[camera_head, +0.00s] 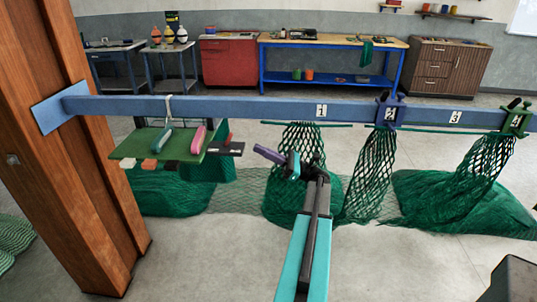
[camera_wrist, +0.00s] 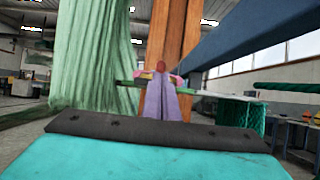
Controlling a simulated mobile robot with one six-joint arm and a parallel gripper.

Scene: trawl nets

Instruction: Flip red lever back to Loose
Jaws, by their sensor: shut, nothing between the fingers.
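A red upright piece, apparently the red lever (camera_head: 229,138), stands on a small dark plate (camera_head: 225,149) at the right end of a green hanging board (camera_head: 130,147) in the head view. In the wrist view a red tip (camera_wrist: 161,65) shows just beyond my fingertips; I cannot tell whether they touch. My gripper (camera_head: 258,149) has purple fingers, shut and empty, pointing left at the plate with a small gap in the head view. The fingers also show in the wrist view (camera_wrist: 163,92). No "Loose" marking is readable.
A blue beam (camera_head: 250,106) crosses above, fixed to a wooden post (camera_head: 75,140) at left. Green nets (camera_head: 370,180) hang from it, with a purple clamp (camera_head: 390,110) and a green clamp (camera_head: 515,118) at right. Teal and pink tools lie on the board. Open floor lies in front.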

